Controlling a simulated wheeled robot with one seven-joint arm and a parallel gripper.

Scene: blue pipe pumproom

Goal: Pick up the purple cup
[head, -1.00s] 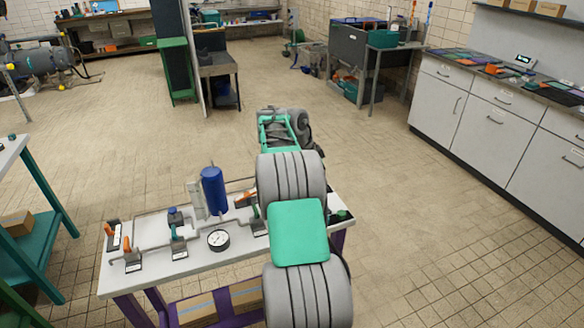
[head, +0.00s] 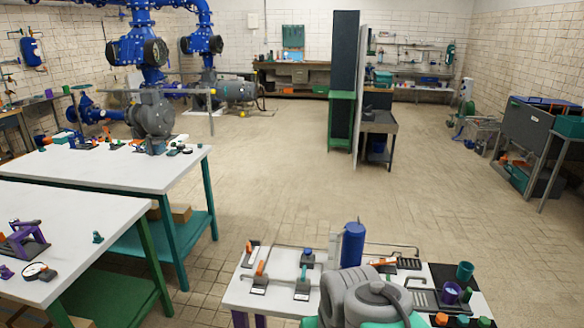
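A small purple cup (head: 451,293) stands on the dark right end of the near white table (head: 238,293), at the lower right of the head view. A taller teal cup (head: 465,272) stands right behind it. Grey links of my arm show at the bottom middle, to the left of the cup and in front of part of the table. My gripper cannot be made out in this view, so whether it is open or shut does not show.
A blue cylinder (head: 353,244), pipe fittings and small coloured caps (head: 441,319) crowd the near table. Two more white tables (head: 120,168) stand at the left. Open tiled floor (head: 280,170) lies beyond, with a dark partition (head: 344,80) behind.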

